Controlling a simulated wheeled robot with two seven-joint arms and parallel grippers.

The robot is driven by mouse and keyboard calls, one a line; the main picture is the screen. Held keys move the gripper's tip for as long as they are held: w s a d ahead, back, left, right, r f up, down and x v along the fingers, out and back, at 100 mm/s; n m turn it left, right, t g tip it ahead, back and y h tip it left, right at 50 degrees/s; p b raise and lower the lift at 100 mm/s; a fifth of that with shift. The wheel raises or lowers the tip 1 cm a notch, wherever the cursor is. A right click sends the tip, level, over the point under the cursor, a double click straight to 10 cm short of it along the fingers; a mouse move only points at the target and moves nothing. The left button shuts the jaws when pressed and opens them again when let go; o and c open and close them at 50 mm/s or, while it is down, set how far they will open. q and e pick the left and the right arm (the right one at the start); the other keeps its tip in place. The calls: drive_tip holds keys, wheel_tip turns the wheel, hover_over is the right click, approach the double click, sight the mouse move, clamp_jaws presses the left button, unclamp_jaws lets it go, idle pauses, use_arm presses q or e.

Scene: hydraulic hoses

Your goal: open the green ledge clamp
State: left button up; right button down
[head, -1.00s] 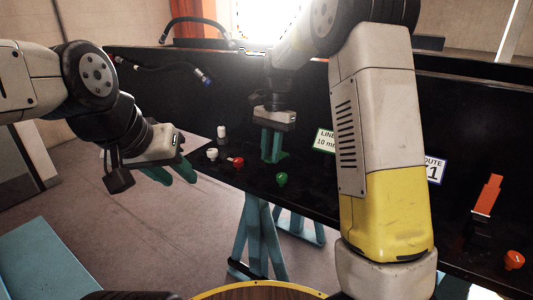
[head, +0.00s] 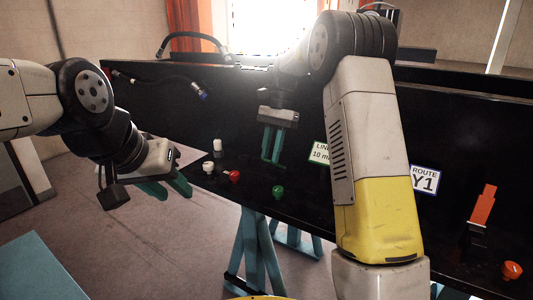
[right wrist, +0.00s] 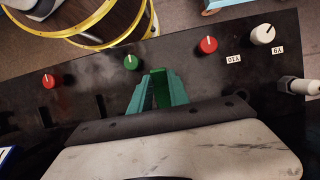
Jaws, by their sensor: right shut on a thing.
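My right gripper (head: 272,162) points down over the dark ledge, behind the green knob in the head view. In the right wrist view its teal fingers (right wrist: 158,88) are shut on a green piece (right wrist: 159,88), which looks like the lever of the green ledge clamp. The rest of the clamp is hidden by the fingers and the gripper body, so its lever angle is unclear. My left gripper (head: 168,188) is open and empty, off the left end of the ledge.
On the ledge are a green knob (head: 278,191), a red knob (head: 234,176) and a white knob (head: 208,167). An orange clamp (head: 484,205) stands upright at the right, near an orange-red knob (head: 511,270). A black hose (head: 172,80) hangs at the back wall.

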drive_tip(key=shift+w+d, duration=0.2)
drive_tip(key=shift+d, duration=0.05)
drive_tip(key=c, duration=1.3)
unclamp_jaws()
drive_tip(key=shift+o, duration=0.3)
drive_tip(key=shift+f, duration=0.1)
drive_tip(key=shift+d, duration=0.1)
drive_tip(key=a+v, duration=0.1)
drive_tip(key=v, duration=0.6)
drive_tip(key=shift+d+r, duration=0.2)
drive_tip(key=shift+r, duration=0.3)
